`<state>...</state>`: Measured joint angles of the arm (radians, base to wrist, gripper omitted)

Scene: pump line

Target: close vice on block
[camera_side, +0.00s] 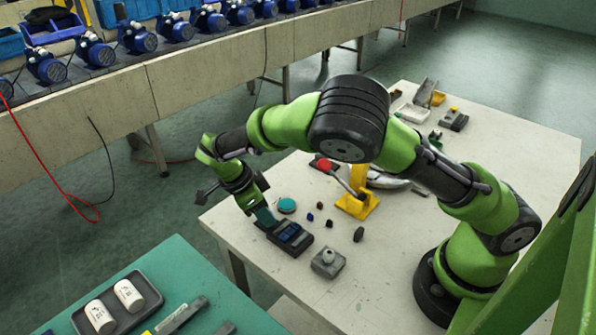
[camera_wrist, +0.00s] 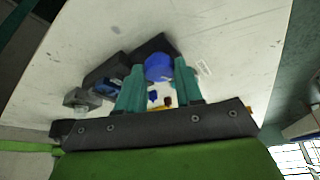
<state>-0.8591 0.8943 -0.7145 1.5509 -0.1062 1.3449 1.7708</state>
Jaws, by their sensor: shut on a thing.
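The vice (camera_side: 294,239) is a low dark grey tool lying near the table's left edge in the side view. A blue block (camera_side: 289,232) sits between its jaws; any gap there is too small to tell. The vice also shows in the wrist view (camera_wrist: 104,72), left of the fingers. My gripper (camera_side: 266,217) points down at the vice's left end and appears shut on a part of it. The held part is mostly hidden. In the wrist view my gripper's teal fingers (camera_wrist: 160,75) stand apart, with a blue round thing (camera_wrist: 158,66) showing between them.
A teal disc (camera_side: 287,205) lies just behind the vice. A grey block with a knob (camera_side: 328,262) stands to its right. Several small dark pieces and a yellow stand with a red knob (camera_side: 357,204) are behind.

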